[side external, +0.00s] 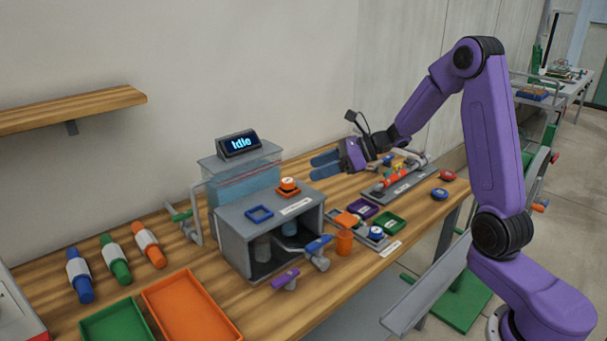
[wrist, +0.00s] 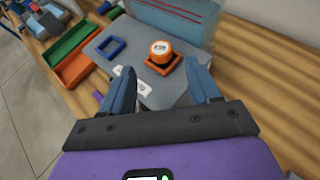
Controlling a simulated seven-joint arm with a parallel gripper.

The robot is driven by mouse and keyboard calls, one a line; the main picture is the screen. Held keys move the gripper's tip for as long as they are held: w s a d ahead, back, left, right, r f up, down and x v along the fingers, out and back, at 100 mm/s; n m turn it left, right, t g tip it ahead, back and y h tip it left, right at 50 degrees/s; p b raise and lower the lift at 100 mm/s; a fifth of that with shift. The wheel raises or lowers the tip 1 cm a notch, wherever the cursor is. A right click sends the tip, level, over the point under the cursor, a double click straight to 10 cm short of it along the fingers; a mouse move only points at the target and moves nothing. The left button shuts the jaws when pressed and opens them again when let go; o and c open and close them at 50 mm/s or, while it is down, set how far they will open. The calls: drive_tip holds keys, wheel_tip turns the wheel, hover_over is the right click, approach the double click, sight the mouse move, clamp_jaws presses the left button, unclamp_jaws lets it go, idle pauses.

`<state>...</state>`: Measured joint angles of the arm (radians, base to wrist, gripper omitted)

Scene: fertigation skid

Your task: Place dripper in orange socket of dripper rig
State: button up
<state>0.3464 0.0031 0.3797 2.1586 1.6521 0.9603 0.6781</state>
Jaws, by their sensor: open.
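The dripper rig (side external: 246,225) is a grey box on the wooden bench. An orange round dripper (side external: 289,184) with a pale labelled top sits upright at the orange square socket (side external: 288,193) on the rig's top. In the wrist view the dripper (wrist: 160,48) stands within the orange socket (wrist: 163,66) outline; how deep it sits I cannot tell. The blue square socket (side external: 260,213) beside it is empty. My gripper (side external: 322,166) is open and empty, above and apart from the dripper. In the wrist view its fingertips (wrist: 161,70) point towards the dripper, one on each side.
A clear water tank (side external: 245,175) and an "Idle" display (side external: 239,144) stand behind the sockets. Blue and purple valve handles (side external: 318,243) stick out in front. Coloured trays (side external: 190,308) lie left; small parts and a grey fixture (side external: 400,183) lie right.

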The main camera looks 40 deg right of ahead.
drive_tip(key=v, duration=0.5)
drive_tip(key=s+a+f+n+g+h, duration=0.1)
drive_tip(key=s+a+f+n+g, duration=0.1)
drive_tip(key=s+a+n+g, duration=1.15)
drive_tip(key=s+d+f+n+t+h, duration=0.1)
drive_tip(key=s+n+t+h, duration=0.1)
drive_tip(key=s+n, duration=0.8)
drive_tip(key=s+d+n+t+h, duration=0.1)
drive_tip(key=s+n+h, duration=0.4)
drive_tip(key=s+n, duration=0.6)
drive_tip(key=n+t, duration=0.1)
drive_tip(key=n, duration=0.4)
drive_tip(key=shift+d+f+t+h, duration=0.3)
drive_tip(key=shift+f+t, duration=0.05)
drive_tip(key=shift+f, duration=0.05)
